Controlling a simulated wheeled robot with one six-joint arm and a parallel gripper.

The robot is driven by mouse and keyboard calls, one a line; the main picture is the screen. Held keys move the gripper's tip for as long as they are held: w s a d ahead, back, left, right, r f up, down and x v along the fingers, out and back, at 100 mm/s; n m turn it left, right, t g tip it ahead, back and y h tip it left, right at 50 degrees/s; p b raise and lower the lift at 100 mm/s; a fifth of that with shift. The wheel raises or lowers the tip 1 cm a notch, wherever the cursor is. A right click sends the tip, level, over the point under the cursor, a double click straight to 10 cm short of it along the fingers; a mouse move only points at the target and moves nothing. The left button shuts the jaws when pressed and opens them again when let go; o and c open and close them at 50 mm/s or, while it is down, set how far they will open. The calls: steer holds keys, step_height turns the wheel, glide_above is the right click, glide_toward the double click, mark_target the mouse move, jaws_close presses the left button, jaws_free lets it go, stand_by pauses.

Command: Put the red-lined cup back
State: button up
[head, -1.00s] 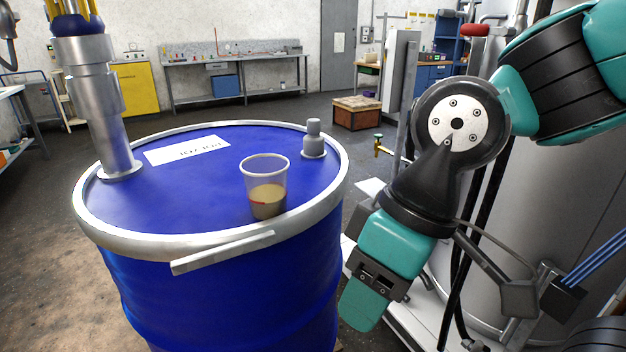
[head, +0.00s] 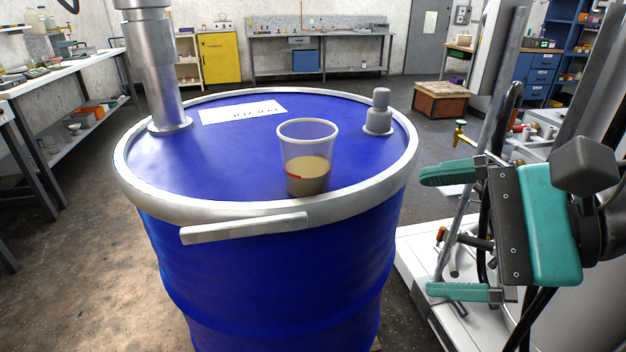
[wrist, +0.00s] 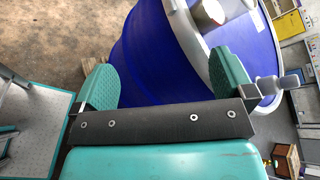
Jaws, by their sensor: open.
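The red-lined cup (head: 308,158) is a clear plastic cup, upright on the blue drum lid (head: 215,165), near its front right rim. It holds tan-brown liquid, and a short red mark shows on its left side near the liquid's surface. My gripper (head: 456,232) is open and empty to the right of the drum, apart from it.
A metal pipe (head: 155,75) rises from the lid's left side. A grey cap (head: 380,112) stands at its right back. A pale bar (head: 245,228) crosses the front rim. A white label (head: 242,112) lies behind the cup. Floor is open at left.

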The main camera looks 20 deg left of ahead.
mark_target(331, 150)
steer(key=w+r+m+t+y, duration=0.25)
steer(key=w+m+y, duration=0.2)
steer(key=m, duration=0.65)
steer(key=shift+t+h, duration=0.35)
steer(key=shift+h, duration=0.1)
steer(key=p+x, duration=0.1)
steer(key=x, duration=0.3)
steer(key=p+x, duration=0.1)
steer(key=x, duration=0.3)
steer(key=p+x, duration=0.1)
steer(key=x, duration=0.4)
steer(key=shift+w+f, duration=0.25)
steer(key=shift+w, duration=0.1)
steer(key=p+x, duration=0.1)
steer(key=x, duration=0.3)
steer(key=shift+a+f, duration=0.1)
steer(key=shift+a, duration=0.2)
steer(key=shift+c, duration=0.2)
steer(key=c, duration=0.9)
steer(key=shift+r, duration=0.2)
steer(key=shift+c, duration=0.2)
